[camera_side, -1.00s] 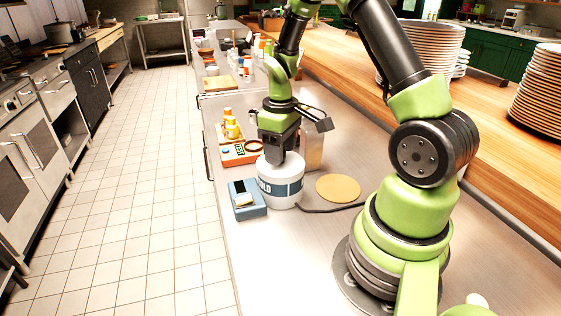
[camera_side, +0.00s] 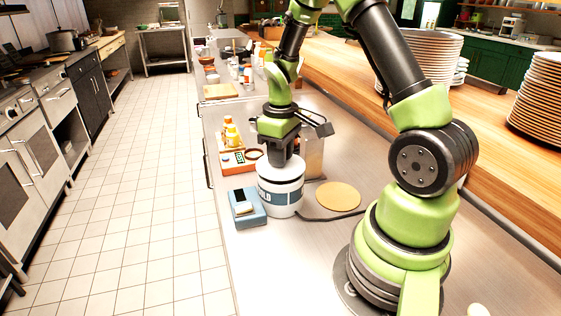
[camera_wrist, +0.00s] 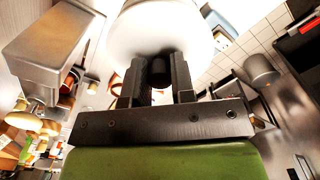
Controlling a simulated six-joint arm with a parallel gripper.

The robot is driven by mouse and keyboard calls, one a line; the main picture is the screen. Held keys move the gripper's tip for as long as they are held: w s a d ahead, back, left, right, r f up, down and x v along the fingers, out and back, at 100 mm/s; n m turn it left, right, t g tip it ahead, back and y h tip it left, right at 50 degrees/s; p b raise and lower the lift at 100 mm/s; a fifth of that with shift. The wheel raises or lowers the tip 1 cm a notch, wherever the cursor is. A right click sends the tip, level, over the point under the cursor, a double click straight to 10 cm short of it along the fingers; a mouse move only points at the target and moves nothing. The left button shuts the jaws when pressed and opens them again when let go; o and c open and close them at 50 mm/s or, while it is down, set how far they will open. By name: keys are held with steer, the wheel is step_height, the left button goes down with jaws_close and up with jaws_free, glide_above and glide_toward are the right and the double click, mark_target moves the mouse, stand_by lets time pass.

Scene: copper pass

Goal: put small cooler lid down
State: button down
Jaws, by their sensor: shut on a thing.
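The small cooler (camera_side: 279,195) is a white round tub with a blue-grey label band. It stands upright on the steel counter. My gripper (camera_side: 282,162) points straight down over its top and is shut on the lid's dark knob. The pale lid (camera_side: 281,172) is at the tub's mouth; I cannot tell whether it is fully seated. In the wrist view, my gripper's fingers (camera_wrist: 158,78) close around the dark knob, with the white lid (camera_wrist: 150,30) filling the top middle. The lid hides the tub's inside.
A blue box (camera_side: 247,206) stands close left of the cooler, and a tan round disc (camera_side: 338,196) lies to its right. An orange tray (camera_side: 238,163) with bottles and a metal container (camera_side: 312,160) stand behind. A dark cord runs near the disc. The front counter is clear.

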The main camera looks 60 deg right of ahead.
step_height(320, 180, up, 14)
glide_above(338, 195)
step_height(338, 195, down, 19)
steer(key=shift+f, duration=2.5)
steer(key=shift+f, duration=0.15)
steer(key=c, duration=1)
jaws_free()
steer(key=shift+o, duration=0.2)
